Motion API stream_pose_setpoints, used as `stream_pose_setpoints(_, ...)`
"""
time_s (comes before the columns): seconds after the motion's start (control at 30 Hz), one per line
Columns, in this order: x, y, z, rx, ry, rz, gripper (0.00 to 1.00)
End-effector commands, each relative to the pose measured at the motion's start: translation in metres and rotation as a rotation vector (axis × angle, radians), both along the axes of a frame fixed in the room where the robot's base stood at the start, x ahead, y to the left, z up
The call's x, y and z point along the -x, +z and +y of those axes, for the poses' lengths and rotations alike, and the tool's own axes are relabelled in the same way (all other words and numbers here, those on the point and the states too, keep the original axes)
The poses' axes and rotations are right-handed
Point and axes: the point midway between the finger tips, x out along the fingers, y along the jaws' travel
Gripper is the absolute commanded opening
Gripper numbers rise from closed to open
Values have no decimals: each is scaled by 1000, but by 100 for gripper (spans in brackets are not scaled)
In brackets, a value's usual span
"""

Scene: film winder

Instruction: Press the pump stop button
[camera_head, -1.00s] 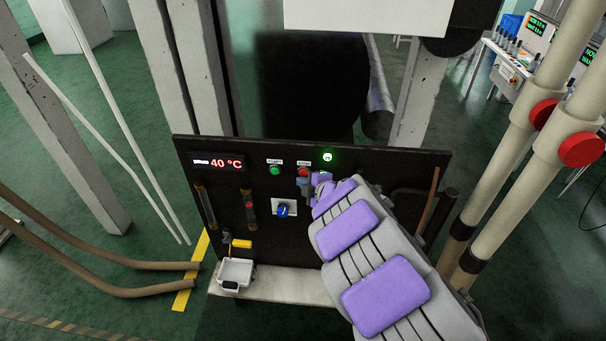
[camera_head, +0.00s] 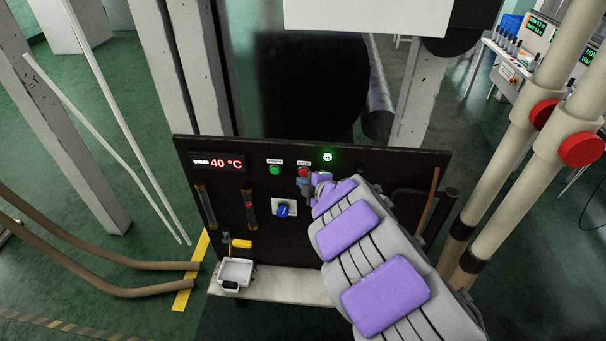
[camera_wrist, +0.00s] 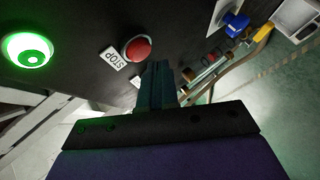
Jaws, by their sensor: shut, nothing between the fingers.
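The red stop button (camera_head: 303,171) sits on the upper part of the black control panel (camera_head: 330,240), under a small STOP label. In the wrist view the round red button (camera_wrist: 137,48) is beside its white STOP label (camera_wrist: 113,57). My gripper (camera_head: 302,182) is just below the button in the head view. In the wrist view its shut fingertips (camera_wrist: 157,66) are close to the button's edge; I cannot tell whether they touch it. The fingers hold nothing.
A green start button (camera_head: 275,171) is left of the stop button, and a lit green lamp (camera_head: 327,157) is to its right. A blue knob (camera_head: 283,211) and a yellow-handled valve (camera_head: 241,244) are lower on the panel. Pipes with red wheels (camera_head: 581,149) stand at right.

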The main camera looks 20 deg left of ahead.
Motion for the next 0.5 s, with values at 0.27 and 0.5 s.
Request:
stream_pose_setpoints(0.27, 0, 0, 0, 0, 0, 0, 0)
stream_pose_setpoints(0.5, -3, 2, 0, -1, 0, -1, 0)
